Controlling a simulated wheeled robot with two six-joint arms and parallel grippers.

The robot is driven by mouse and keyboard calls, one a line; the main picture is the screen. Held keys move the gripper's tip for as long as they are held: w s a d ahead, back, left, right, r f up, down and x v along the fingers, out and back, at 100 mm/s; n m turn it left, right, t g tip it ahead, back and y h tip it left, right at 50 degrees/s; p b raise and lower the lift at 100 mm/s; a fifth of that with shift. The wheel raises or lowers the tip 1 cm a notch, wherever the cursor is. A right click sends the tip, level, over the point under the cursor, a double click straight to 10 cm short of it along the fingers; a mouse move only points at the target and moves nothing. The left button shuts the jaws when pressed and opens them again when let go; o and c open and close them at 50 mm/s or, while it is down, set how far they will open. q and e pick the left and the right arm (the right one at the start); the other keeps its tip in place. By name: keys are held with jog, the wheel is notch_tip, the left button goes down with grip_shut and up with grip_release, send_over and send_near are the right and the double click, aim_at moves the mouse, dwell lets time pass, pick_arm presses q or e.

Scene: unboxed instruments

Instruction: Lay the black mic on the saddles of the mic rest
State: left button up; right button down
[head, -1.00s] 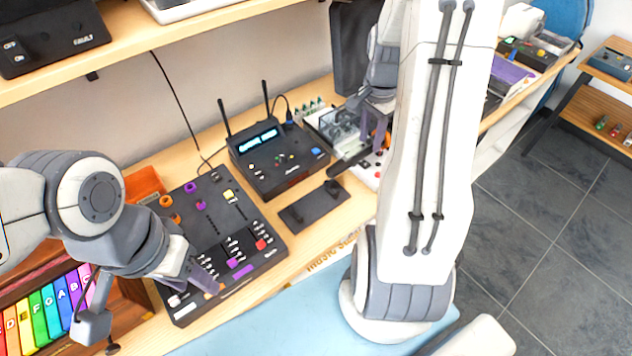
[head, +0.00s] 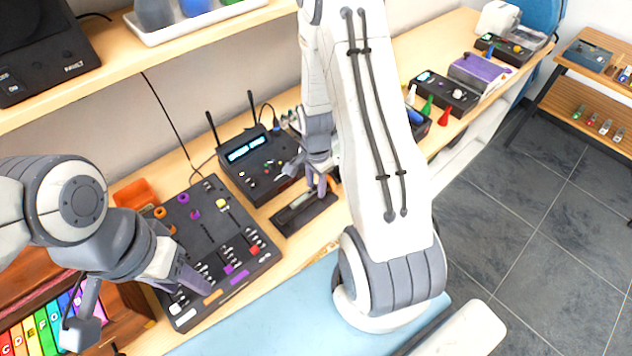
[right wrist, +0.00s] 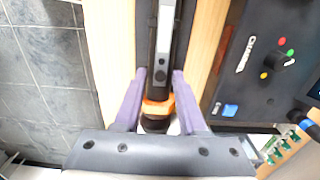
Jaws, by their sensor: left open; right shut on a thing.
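The black mic (right wrist: 160,72), with a grey panel and an orange ring, is between the purple fingers of my right gripper (right wrist: 157,98) in the right wrist view. My right gripper (head: 318,188) is shut on it near the ring. The mic rest (head: 289,226) is a dark plate on the bench; its edge also shows beside the mic in the right wrist view (right wrist: 143,30). The mic lies lengthwise over the rest; I cannot tell whether it touches the saddles, which are hidden. My left gripper (head: 190,284) is open and empty over the mixer's front edge.
The mixer (head: 207,235) with coloured knobs is left of the rest. A black receiver (head: 262,172) with two antennas stands behind it. A blue mat (head: 255,320) lies in front. Several coloured pieces and boxes stand on the bench to the right.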

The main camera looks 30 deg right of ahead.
jog(key=shift+f, duration=0.2)
jog(key=shift+f, duration=0.15)
jog(key=shift+c, duration=2.3)
grip_release()
